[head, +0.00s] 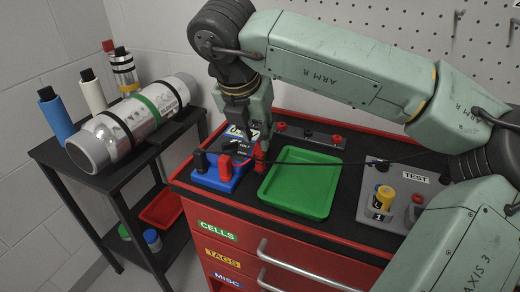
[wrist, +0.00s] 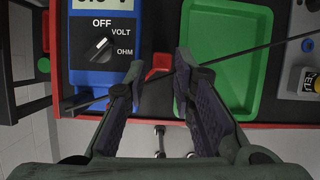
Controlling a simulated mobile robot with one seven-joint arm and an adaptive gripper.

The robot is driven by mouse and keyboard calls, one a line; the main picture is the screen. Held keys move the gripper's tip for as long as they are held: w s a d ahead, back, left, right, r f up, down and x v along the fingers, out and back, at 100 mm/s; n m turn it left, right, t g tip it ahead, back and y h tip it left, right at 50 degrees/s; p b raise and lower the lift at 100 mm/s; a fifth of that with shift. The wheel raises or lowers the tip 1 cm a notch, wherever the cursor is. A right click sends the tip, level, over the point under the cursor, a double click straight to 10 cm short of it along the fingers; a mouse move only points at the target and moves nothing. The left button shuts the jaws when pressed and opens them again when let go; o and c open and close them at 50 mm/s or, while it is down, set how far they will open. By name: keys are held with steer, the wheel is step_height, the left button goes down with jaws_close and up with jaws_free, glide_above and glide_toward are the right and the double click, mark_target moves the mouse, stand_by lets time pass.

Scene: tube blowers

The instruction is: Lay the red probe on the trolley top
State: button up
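A red upright piece (head: 260,157), probably the red probe, stands just right of the blue meter (head: 198,180) on the trolley's black top (head: 345,212). In the wrist view this red piece (wrist: 158,65) shows in the gap between my fingertips, with space on both sides. My gripper (head: 243,148) points down at the meter's right side; its fingers (wrist: 159,68) are apart. My fingers hide part of the meter.
A green tray (head: 300,209) lies right of the meter, with a thin black lead (head: 310,164) across it. A grey TEST unit (head: 372,207) with a yellow cell (head: 384,197) is further right. A side table (head: 48,153) at left bears a large silver tube (head: 140,120) and bottles.

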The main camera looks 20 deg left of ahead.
steer(key=v, duration=0.3)
steer(key=shift+s+r, duration=0.1)
steer(key=shift+r, duration=0.15)
